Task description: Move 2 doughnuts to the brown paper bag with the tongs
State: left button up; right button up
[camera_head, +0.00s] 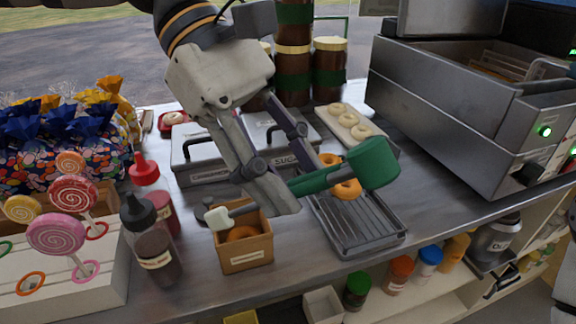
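My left gripper (268,190) reaches down from the top and is shut on what looks like the tongs. Their thick green part (374,162) sticks out to the right over the wire rack, and a pale tip (218,218) shows at the left, over the brown paper bag (246,260). The bag stands open and upright below the gripper. A brown doughnut (241,233) shows inside it, partly hidden. Two doughnuts show on the rack: one (346,190) beside the green part, partly covered by it, and another (330,159) behind. My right gripper is not in view.
The rack (368,240) is bare at its front. Pale rings lie on a tray (362,146) behind. Lidded steel bins (205,174) stand behind the bag. Sauce bottles (152,250) and lollipops (56,234) stand left. A steel fryer (440,110) is at right.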

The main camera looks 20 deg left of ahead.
pick_arm(q)
jog(key=shift+r, duration=0.1)
notch_tip(320, 180, up, 7)
jog(key=shift+f, duration=0.1)
dwell(0.4)
